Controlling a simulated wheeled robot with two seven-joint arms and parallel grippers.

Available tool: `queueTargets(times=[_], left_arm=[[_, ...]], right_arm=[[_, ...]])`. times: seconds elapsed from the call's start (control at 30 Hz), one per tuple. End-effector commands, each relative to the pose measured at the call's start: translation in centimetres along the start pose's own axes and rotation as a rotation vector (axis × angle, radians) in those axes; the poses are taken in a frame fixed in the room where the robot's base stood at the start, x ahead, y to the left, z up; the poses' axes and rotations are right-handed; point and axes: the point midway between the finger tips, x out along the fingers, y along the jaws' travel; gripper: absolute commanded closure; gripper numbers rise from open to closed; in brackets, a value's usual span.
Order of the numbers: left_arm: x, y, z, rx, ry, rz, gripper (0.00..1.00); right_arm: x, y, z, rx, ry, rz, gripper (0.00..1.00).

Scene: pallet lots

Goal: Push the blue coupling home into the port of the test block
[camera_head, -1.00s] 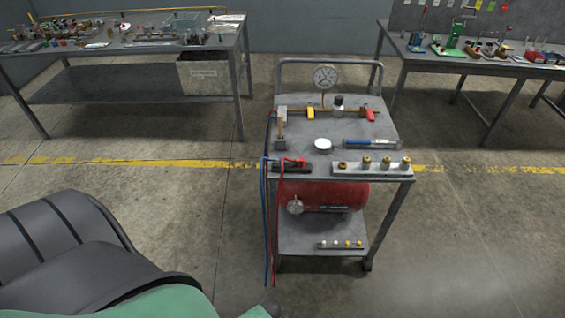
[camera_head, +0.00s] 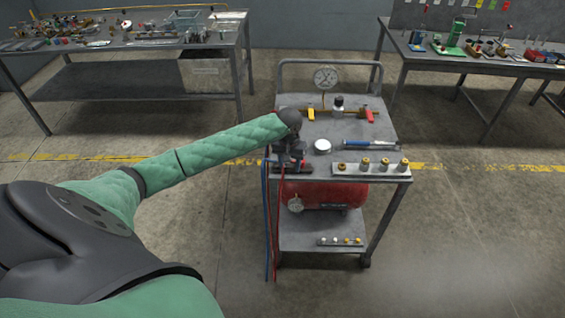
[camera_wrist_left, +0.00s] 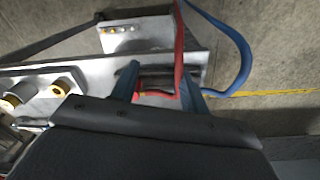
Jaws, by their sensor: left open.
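My left gripper (camera_head: 290,158) is over the front left corner of the cart top, pointing down. In the left wrist view its two fingers (camera_wrist_left: 158,72) are apart, with a red hose (camera_wrist_left: 179,45) and a dark holder (camera_wrist_left: 152,84) showing between or just beyond them. A blue hose (camera_wrist_left: 238,50) curves past on the right; it also hangs at the cart's left side (camera_head: 266,225). I cannot make out the blue coupling; the hand covers that corner. A pale metal block (camera_head: 349,170) with several brass fittings, perhaps the test block, lies right of the gripper. My right gripper is out of view.
The cart top (camera_head: 350,128) also holds a pressure gauge (camera_head: 325,77), a brass pipe with yellow and red handles, a white disc (camera_head: 322,146) and a blue tool (camera_head: 370,145). A red tank (camera_head: 335,195) is below. Benches stand behind, left and right.

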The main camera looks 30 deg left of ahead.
Motion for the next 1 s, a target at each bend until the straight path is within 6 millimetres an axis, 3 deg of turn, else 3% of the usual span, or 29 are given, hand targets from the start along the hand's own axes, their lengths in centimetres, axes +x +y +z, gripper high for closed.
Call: queueTargets(times=[0.1, 0.3, 0.7, 1.0], left_arm=[[-2.7, -2.1, -1.7, -0.052, -0.011, -0.021, 0.55], [-4.5, -3.7, -3.0, -0.106, -0.022, -0.03, 0.55], [-4.4, -3.8, -3.1, -0.11, -0.023, -0.03, 0.55], [-2.0, -3.9, -3.1, -0.11, -0.023, -0.031, 0.55]], right_arm=[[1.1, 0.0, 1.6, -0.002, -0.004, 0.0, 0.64], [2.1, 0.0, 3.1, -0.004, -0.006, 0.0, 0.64], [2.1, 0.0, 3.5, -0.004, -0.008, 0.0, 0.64], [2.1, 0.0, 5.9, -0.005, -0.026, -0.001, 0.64]])
